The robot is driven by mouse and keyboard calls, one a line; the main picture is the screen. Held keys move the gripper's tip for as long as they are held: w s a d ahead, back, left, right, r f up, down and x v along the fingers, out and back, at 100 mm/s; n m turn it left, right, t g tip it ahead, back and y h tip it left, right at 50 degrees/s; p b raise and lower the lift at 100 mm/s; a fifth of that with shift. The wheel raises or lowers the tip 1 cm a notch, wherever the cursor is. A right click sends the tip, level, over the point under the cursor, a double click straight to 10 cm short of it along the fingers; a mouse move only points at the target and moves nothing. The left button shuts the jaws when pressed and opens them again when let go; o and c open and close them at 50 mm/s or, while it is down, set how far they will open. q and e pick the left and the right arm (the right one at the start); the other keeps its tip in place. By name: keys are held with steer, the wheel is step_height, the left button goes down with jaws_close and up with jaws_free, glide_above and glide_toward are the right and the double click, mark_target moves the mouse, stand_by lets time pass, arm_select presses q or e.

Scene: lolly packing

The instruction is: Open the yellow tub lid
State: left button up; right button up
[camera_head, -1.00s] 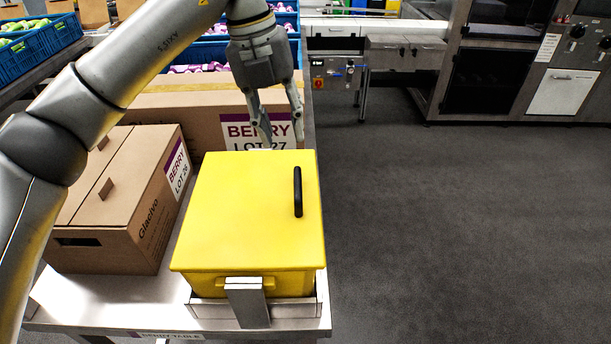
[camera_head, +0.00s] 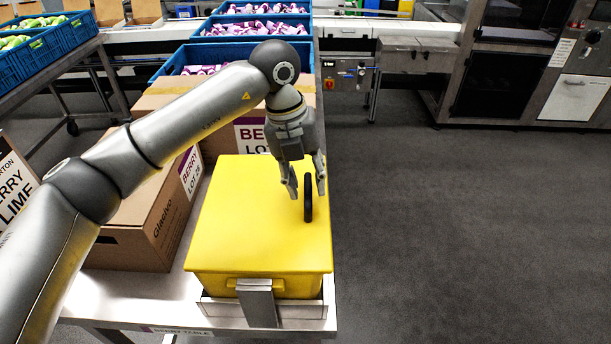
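The yellow tub (camera_head: 300,285) stands on the table with its flat yellow lid (camera_head: 245,215) closed. A black upright handle (camera_head: 308,198) sits near the lid's right edge. My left gripper (camera_head: 307,190) points down at the handle from above and behind. Its fingers are apart, and the handle's top shows close to the fingertips. I cannot tell whether a finger touches the handle. My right gripper is not in view.
A metal bracket (camera_head: 257,302) stands at the tub's front on the table (camera_head: 180,312). Cardboard boxes, one of them a Glacivo box (camera_head: 150,225), stand left and behind. Blue crates (camera_head: 190,57) are farther back. The floor at right is clear.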

arm_select(q)
jaws_close()
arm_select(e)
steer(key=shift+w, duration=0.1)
arm_select(q)
steer(key=shift+r, duration=0.1)
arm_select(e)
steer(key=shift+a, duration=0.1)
